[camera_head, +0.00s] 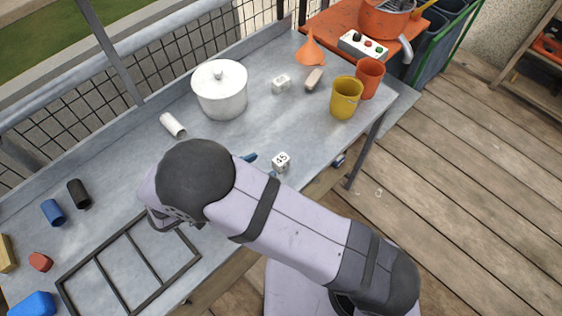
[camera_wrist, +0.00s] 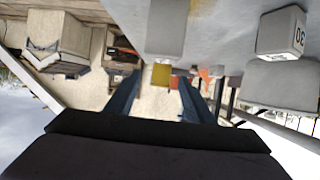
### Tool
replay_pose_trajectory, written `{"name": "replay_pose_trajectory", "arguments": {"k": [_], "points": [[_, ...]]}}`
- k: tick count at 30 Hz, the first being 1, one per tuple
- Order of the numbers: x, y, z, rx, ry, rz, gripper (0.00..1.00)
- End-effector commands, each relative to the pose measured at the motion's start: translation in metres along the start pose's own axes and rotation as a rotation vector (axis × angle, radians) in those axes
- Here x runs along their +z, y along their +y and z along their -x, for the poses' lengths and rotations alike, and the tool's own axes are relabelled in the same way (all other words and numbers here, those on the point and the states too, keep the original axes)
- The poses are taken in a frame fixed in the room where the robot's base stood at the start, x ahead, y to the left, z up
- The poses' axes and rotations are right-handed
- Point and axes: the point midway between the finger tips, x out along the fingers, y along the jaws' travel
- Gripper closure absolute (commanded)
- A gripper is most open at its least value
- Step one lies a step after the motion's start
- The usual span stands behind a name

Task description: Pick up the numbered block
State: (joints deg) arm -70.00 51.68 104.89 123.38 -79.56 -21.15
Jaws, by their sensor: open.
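A small white block with dark digits on its faces (camera_head: 281,161) sits on the grey table near its front edge; I cannot read the number surely. My gripper (camera_head: 261,165) is open, its blue fingertips just left of this block and partly hidden behind my arm. In the wrist view the blue fingers (camera_wrist: 160,78) stand apart with nothing held between them. A white block with digits like "30" (camera_wrist: 283,32) shows at the upper right there, and a plain pale block-like shape (camera_wrist: 165,28) at top middle. I cannot tell which matches the head view's block.
Bare tabletop lies behind the numbered block.

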Motion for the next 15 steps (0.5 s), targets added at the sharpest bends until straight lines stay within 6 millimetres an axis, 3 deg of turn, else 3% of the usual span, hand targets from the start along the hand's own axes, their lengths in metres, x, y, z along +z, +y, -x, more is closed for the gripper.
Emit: {"name": "replay_pose_trajectory", "arguments": {"k": [5, 15], "points": [[0.018, -0.001, -0.008, -0.001, -0.001, 0.000, 0.52], [0.018, 0.000, -0.023, 0.001, 0.000, 0.000, 0.52]]}}
